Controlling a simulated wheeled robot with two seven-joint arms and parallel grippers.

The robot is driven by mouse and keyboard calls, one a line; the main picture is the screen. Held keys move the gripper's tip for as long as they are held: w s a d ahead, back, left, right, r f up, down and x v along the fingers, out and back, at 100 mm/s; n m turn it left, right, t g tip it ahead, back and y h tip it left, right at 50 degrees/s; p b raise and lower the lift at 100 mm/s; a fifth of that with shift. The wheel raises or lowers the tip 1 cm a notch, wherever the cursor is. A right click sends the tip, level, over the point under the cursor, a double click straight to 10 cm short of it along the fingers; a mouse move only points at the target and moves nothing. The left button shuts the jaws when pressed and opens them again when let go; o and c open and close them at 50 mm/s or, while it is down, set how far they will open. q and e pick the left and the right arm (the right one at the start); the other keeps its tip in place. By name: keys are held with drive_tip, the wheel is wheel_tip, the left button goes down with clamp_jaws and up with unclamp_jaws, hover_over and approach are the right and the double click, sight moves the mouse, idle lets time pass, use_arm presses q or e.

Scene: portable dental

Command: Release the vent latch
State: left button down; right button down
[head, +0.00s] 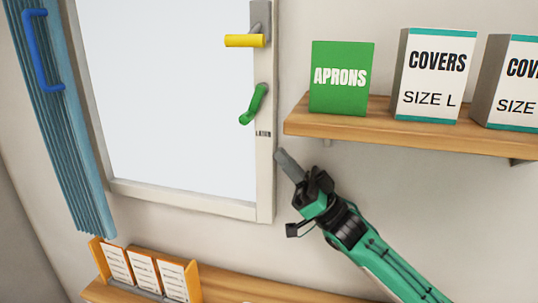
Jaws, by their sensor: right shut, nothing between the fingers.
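The window (267,185) has a pale frame and two handles on its right side. A yellow handle (245,41) sits at the top on a grey mount and points left, level. A green handle (254,104) sits below it and slants down to the left. I cannot tell from the picture which handle is the vent latch. My right gripper (282,157) is shut and empty, just right of the frame, below the green handle and apart from it. My left gripper is not in view.
A wooden shelf (420,131) on the right holds a green aprons box (341,95) and white cover boxes (432,85). A pleated blue curtain (60,125) with a blue handle (40,65) hangs at left. A lower shelf (215,283) holds an orange card rack (97,250).

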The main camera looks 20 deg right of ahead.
drive_tip(key=b+v, duration=0.2)
drive_tip(key=v, duration=0.4)
drive_tip(key=shift+f, duration=0.2)
drive_tip(key=shift+s+d, duration=0.1)
drive_tip(key=shift+s, duration=0.05)
